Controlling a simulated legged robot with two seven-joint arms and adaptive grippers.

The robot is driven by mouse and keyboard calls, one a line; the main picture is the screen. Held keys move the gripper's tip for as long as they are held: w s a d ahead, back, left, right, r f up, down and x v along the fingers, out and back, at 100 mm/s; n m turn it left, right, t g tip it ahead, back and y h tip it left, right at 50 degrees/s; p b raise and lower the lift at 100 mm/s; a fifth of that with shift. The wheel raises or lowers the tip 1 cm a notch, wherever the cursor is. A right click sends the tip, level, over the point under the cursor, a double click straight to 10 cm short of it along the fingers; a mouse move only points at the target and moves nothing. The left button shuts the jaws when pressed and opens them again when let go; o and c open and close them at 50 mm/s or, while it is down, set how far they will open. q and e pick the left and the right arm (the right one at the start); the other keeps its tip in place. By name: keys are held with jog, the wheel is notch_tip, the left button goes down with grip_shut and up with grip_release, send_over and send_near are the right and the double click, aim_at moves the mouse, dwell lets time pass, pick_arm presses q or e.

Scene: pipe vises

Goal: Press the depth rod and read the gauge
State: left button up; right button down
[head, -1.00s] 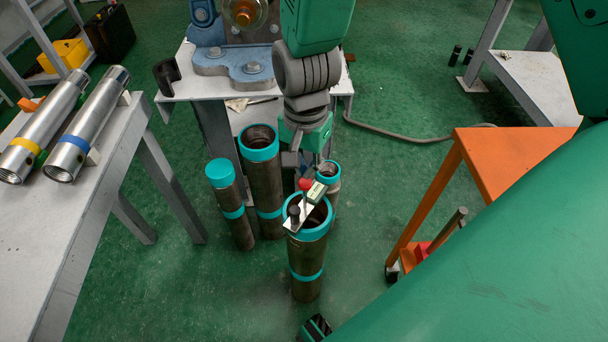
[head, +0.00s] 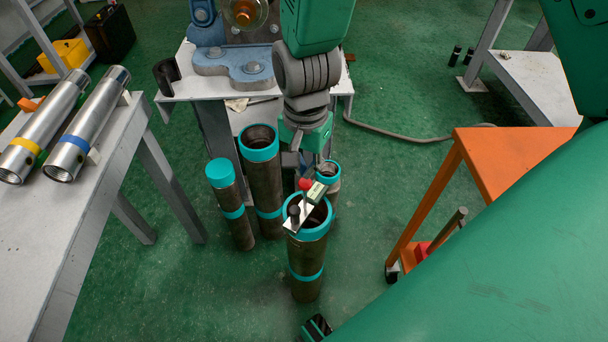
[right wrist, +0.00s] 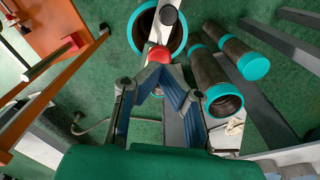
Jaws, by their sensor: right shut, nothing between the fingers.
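The depth gauge is a pale bar (head: 299,215) lying across the teal-rimmed mouth of the front pipe (head: 306,256). It carries a red knob (head: 305,184), a small green block (head: 316,193) and a black knob (head: 293,211). My right gripper (head: 301,175) points down just behind the red knob. In the right wrist view its blue-padded fingers (right wrist: 157,72) come together, empty, right at the red knob (right wrist: 159,54); I cannot tell whether they touch it. The rod inside the pipe is hidden and no reading is legible. My left gripper is not in view.
Several teal-collared pipes (head: 262,185) stand close behind the gauge pipe. A grey table (head: 65,250) at left bears two silver tubes (head: 88,125). A blue vise (head: 233,66) stands behind. An orange table (head: 487,150) is at right.

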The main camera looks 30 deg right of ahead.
aim_at(305, 207)
jog(key=shift+f, duration=0.15)
jog(key=shift+f+b, duration=1.85)
jog(key=shift+f, duration=2.2)
notch_tip(305, 207, up, 10)
jog(key=p, duration=1.1)
jog(key=shift+r, duration=0.1)
